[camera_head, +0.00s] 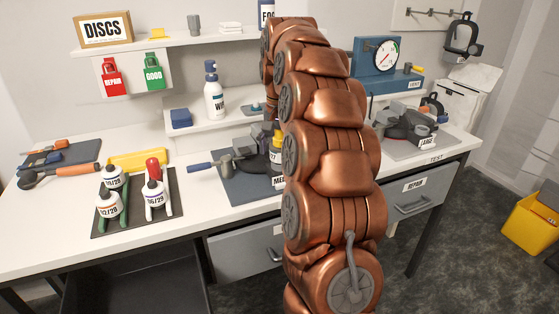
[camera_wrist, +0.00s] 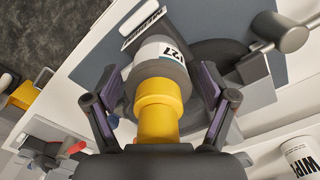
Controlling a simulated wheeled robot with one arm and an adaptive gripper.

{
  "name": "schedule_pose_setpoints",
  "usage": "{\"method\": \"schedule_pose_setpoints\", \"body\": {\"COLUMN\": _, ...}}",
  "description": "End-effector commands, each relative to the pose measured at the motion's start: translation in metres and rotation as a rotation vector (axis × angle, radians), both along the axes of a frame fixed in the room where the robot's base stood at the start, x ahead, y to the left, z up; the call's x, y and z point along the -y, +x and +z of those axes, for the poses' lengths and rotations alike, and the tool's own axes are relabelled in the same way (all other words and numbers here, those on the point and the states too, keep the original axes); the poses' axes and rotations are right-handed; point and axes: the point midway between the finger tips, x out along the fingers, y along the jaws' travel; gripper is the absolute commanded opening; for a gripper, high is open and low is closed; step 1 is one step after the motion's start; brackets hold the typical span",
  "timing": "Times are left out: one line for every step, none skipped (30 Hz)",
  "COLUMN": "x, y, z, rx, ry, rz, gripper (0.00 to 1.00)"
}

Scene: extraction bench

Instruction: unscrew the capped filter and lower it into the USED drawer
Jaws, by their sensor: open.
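The capped filter (camera_wrist: 160,52) fills the middle of the wrist view. It is a grey cylinder with a white label showing "27" and a yellow cap (camera_wrist: 158,105) toward me. In the head view, a sliver of its yellow cap (camera_head: 275,156) shows beside my arm. It sits by a dark mask (camera_head: 257,165) on a blue-grey mat; the joint between them is hidden. My gripper (camera_wrist: 160,92) is open, with one finger on each side of the filter and visible gaps.
A black tray (camera_head: 172,217) with several labelled filters stands left, one with a red cap. A closed drawer marked REPAIR (camera_head: 425,201) is at right. A spray bottle (camera_head: 214,98) stands on the riser behind. A second mask (camera_head: 404,125) sits at the right.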

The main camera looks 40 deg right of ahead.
Motion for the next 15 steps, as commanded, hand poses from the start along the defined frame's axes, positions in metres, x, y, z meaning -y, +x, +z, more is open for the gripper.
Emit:
{"method": "schedule_pose_setpoints", "body": {"x": 0.0005, "y": 0.0000, "z": -0.0031, "rx": 0.001, "ry": -0.001, "rz": -0.049, "gripper": 0.83}}
{"method": "schedule_pose_setpoints", "body": {"x": 0.0005, "y": -0.0002, "z": -0.0030, "rx": 0.000, "ry": 0.000, "rz": -0.080, "gripper": 0.83}}
{"method": "schedule_pose_setpoints", "body": {"x": 0.0007, "y": -0.0003, "z": -0.0029, "rx": -0.001, "ry": 0.000, "rz": -0.121, "gripper": 0.83}}
{"method": "schedule_pose_setpoints", "body": {"x": 0.0007, "y": -0.0004, "z": -0.0028, "rx": -0.001, "ry": 0.000, "rz": -0.153, "gripper": 0.83}}
{"method": "schedule_pose_setpoints", "body": {"x": 0.0008, "y": -0.0005, "z": -0.0025, "rx": -0.001, "ry": 0.000, "rz": -0.184, "gripper": 0.83}}
{"method": "schedule_pose_setpoints", "body": {"x": 0.0009, "y": -0.0004, "z": -0.0022, "rx": 0.000, "ry": -0.001, "rz": -0.225, "gripper": 0.83}}
{"method": "schedule_pose_setpoints", "body": {"x": 0.0009, "y": -0.0003, "z": -0.0022, "rx": 0.001, "ry": 0.000, "rz": -0.256, "gripper": 0.83}}
{"method": "schedule_pose_setpoints", "body": {"x": 0.0008, "y": -0.0001, "z": -0.0020, "rx": 0.001, "ry": 0.000, "rz": -0.287, "gripper": 0.83}}
{"method": "schedule_pose_setpoints", "body": {"x": 0.0009, "y": 0.0001, "z": -0.0019, "rx": 0.001, "ry": -0.001, "rz": -0.328, "gripper": 0.83}}
{"method": "schedule_pose_setpoints", "body": {"x": 0.0007, "y": 0.0002, "z": -0.0019, "rx": 0.002, "ry": -0.001, "rz": -0.359, "gripper": 0.83}}
{"method": "schedule_pose_setpoints", "body": {"x": 0.0007, "y": 0.0003, "z": -0.0020, "rx": 0.002, "ry": 0.000, "rz": -0.389, "gripper": 0.83}}
{"method": "schedule_pose_setpoints", "body": {"x": 0.0006, "y": 0.0004, "z": -0.0021, "rx": 0.001, "ry": -0.001, "rz": -0.430, "gripper": 0.83}}
{"method": "schedule_pose_setpoints", "body": {"x": 0.0005, "y": 0.0003, "z": -0.0022, "rx": 0.001, "ry": -0.001, "rz": -0.461, "gripper": 0.83}}
{"method": "schedule_pose_setpoints", "body": {"x": 0.0004, "y": 0.0002, "z": -0.0024, "rx": 0.001, "ry": 0.000, "rz": -0.492, "gripper": 0.83}}
{"method": "schedule_pose_setpoints", "body": {"x": 0.0004, "y": 0.0001, "z": -0.0025, "rx": 0.000, "ry": -0.001, "rz": -0.532, "gripper": 0.83}}
